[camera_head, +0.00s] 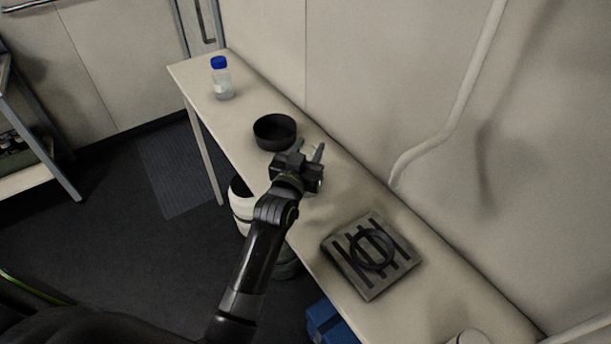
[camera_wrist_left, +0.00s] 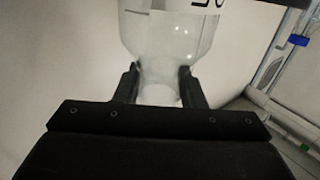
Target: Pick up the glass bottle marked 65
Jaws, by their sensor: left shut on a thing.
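A clear glass bottle (camera_wrist_left: 165,45) fills the upper middle of the left wrist view. Its narrow neck sits between the two dark fingers of my left gripper (camera_wrist_left: 158,75), which is shut on it. A white label with black marks is cut off at the top edge, so I cannot read the number. In the head view my left gripper (camera_head: 307,152) is over the bench, just right of a black bowl; the held bottle is hard to make out there. Another clear bottle with a blue cap (camera_head: 221,80) stands upright at the bench's far end. My right gripper is out of view.
The narrow pale bench (camera_head: 211,118) runs along the wall. The black bowl (camera_head: 274,133) stands on it. A slotted plate (camera_head: 350,277) with a dark ring (camera_head: 371,250) lies nearer. A blue box (camera_head: 329,322) and a white container (camera_head: 241,206) are beside or under the bench.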

